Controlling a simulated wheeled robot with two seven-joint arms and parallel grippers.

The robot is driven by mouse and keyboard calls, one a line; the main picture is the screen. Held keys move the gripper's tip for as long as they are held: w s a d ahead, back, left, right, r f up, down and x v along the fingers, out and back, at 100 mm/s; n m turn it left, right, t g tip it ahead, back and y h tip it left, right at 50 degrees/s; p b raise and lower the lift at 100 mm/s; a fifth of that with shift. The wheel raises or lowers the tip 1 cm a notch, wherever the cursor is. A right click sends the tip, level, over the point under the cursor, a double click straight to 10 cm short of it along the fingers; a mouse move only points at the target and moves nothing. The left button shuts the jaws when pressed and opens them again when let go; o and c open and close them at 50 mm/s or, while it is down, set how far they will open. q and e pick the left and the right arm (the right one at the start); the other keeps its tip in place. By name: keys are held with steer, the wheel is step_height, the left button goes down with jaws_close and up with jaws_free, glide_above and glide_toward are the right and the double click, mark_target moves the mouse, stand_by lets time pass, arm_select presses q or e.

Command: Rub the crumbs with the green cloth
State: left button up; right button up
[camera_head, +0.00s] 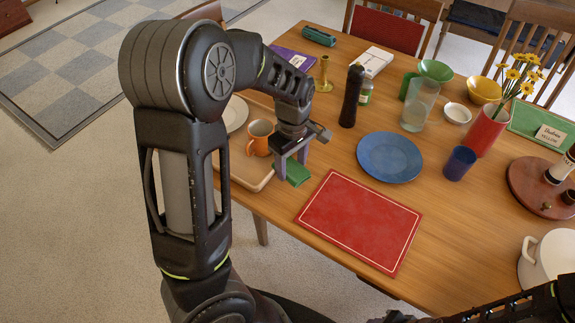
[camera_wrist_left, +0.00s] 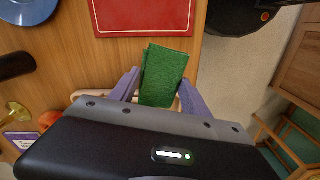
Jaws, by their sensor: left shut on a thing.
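The green cloth (camera_head: 298,173) is in my left gripper (camera_head: 291,166), just beyond the left edge of the red placemat (camera_head: 360,220). In the left wrist view the folded cloth (camera_wrist_left: 163,75) sits between the two purple-grey fingers of the left gripper (camera_wrist_left: 160,88) and sticks out past their tips. The cloth is close to the table's front edge, beside the pale tray (camera_head: 262,183); I cannot tell whether it touches the table. I can make out no crumbs in either view. My right arm enters at the lower right; its gripper is not seen.
An orange mug (camera_head: 259,137) stands close to my left gripper. A blue plate (camera_head: 390,157), a dark mill (camera_head: 351,96), a glass pitcher (camera_head: 419,105) and a blue cup (camera_head: 459,163) stand farther back. A white pot (camera_head: 552,258) is at the right. The red placemat looks bare.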

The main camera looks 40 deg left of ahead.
arm_select(q)
steer(key=w+d+r+m, duration=0.3)
steer(key=w+d+m, duration=0.1)
steer(key=m, duration=0.3)
steer(key=w+d+r+m, duration=0.3)
steer(key=w+d+m, duration=0.1)
steer(key=d+m, duration=0.3)
steer(key=shift+w+d+m, duration=0.2)
steer(key=shift+d+m, duration=0.1)
steer(key=shift+m, duration=0.5)
steer(key=shift+d, duration=0.1)
